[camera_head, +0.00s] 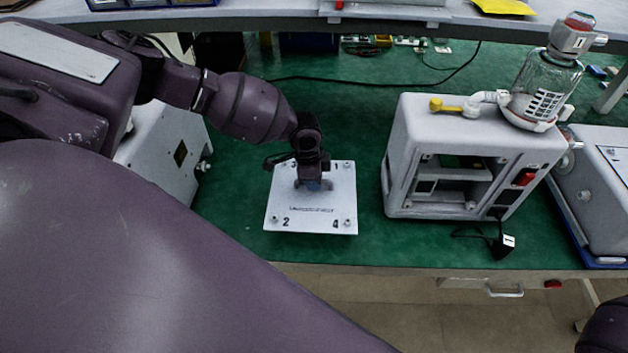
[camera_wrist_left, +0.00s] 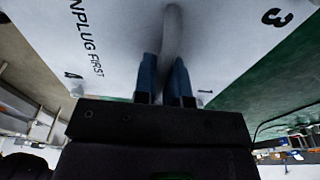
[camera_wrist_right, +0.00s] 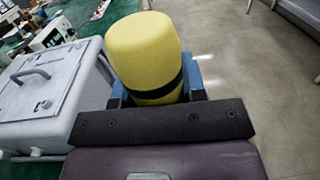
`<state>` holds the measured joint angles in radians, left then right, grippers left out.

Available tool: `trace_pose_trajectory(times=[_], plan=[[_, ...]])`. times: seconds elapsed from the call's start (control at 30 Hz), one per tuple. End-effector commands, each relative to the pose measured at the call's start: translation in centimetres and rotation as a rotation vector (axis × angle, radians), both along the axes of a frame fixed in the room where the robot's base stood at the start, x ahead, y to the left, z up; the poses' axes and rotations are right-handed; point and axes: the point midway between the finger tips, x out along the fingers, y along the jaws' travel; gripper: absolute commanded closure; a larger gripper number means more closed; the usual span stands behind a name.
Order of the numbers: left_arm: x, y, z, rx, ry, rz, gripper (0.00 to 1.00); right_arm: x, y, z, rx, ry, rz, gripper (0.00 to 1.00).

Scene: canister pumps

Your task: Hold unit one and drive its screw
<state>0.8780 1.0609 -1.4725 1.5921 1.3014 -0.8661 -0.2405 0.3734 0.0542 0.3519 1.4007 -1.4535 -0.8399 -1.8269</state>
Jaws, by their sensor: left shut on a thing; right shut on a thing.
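A white square cover plate (camera_head: 325,217) with corner numbers and a screw at its visible corners is over the green mat. I cannot tell if it touches the mat. My left gripper (camera_head: 313,184) is shut on the plate's grey handle (camera_wrist_left: 172,35), from above. The left wrist view shows "UNPLUG FIRST" printed on the plate. Unit one (camera_head: 398,160), a white housing with an open front bay, stands right of the plate, with a jar (camera_head: 545,88) marked 1 on top. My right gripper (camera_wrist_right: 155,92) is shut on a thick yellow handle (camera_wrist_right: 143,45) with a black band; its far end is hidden.
A black plug (camera_head: 500,246) tagged 1 lies at the mat's front edge by unit one. Another grey unit (camera_head: 600,175) stands at the right. A white housing (camera_head: 165,150) is behind my left arm. Green mat (camera_head: 245,195) is bare around the plate.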

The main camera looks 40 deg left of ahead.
Motion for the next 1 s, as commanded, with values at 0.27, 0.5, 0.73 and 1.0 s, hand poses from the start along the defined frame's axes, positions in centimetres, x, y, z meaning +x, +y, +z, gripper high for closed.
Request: trace_pose_trajectory(times=[0.27,0.5,0.73,1.0], plan=[[0.2,0.1,6.4,0.0,-0.007,0.0,1.0,0.0,0.0,0.3,-0.001,0.0,0.0,1.0],[0.2,0.0,9.3,0.0,-0.006,0.001,1.0,0.0,0.0,0.3,-0.001,0.0,0.0,1.0],[0.2,0.0,10.1,0.001,-0.005,0.001,1.0,0.0,0.0,0.3,-0.001,0.0,0.0,1.0],[0.2,0.0,10.0,0.0,-0.004,0.001,1.0,0.0,0.0,0.3,-0.002,-0.001,0.001,1.0]])
